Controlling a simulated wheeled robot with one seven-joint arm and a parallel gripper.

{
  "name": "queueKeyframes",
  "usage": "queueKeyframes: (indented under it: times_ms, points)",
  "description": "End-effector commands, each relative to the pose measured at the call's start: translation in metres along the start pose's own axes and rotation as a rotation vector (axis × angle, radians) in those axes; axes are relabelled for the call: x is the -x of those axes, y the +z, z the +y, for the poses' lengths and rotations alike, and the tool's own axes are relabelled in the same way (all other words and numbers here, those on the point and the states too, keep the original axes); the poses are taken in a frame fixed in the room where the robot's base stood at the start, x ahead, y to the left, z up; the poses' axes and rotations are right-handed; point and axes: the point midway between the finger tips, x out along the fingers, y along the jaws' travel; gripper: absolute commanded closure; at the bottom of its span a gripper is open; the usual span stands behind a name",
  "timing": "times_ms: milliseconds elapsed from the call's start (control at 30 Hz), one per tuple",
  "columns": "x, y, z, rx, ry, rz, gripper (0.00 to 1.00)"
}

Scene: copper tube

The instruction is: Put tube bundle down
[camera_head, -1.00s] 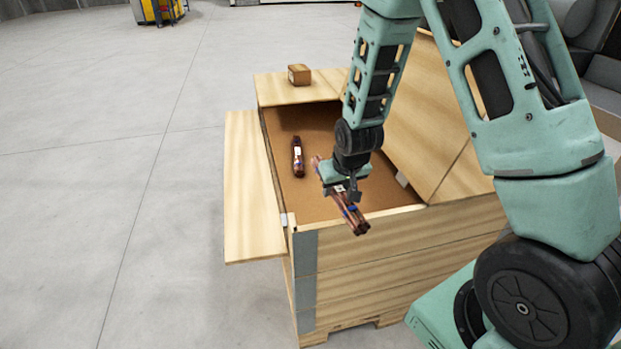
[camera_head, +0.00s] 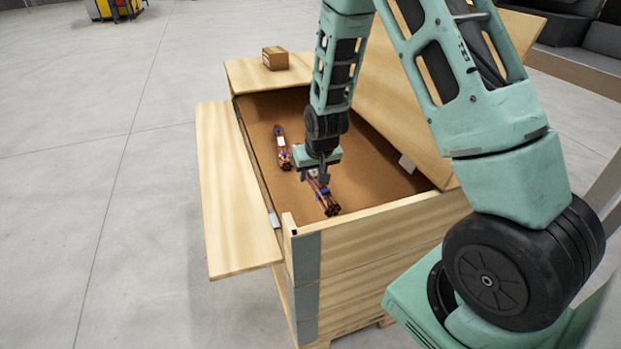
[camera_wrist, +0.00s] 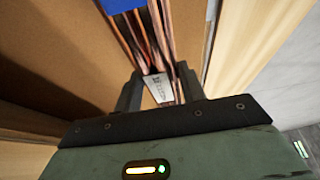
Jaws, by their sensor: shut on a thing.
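My gripper (camera_head: 318,178) is shut on a copper tube bundle (camera_head: 327,200) with blue bands. The bundle is inside the wooden crate (camera_head: 375,225), near its front wall; I cannot tell whether it touches the crate floor. In the wrist view the held bundle (camera_wrist: 147,35) runs up from between the fingers (camera_wrist: 158,92), with a white label and a blue band. A second tube bundle (camera_head: 283,148) lies on the brown crate floor, to the left of and behind the held one, apart from it.
The crate's left flap (camera_head: 225,190) is folded outward. A flap stands raised on the right (camera_head: 400,100). A small cardboard box (camera_head: 275,58) sits on the back flap. Brown crate floor is free at the back and right of the bundles.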

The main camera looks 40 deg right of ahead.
Motion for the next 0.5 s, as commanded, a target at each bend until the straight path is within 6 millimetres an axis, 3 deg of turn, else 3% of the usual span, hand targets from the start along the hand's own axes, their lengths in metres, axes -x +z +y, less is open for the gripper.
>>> queueKeyframes:
  times_ms: [33,500]
  points:
    - [-0.011,0.003,0.001,-0.003,0.000,0.002,1.00]
    - [-0.070,0.027,0.001,-0.006,0.001,0.001,1.00]
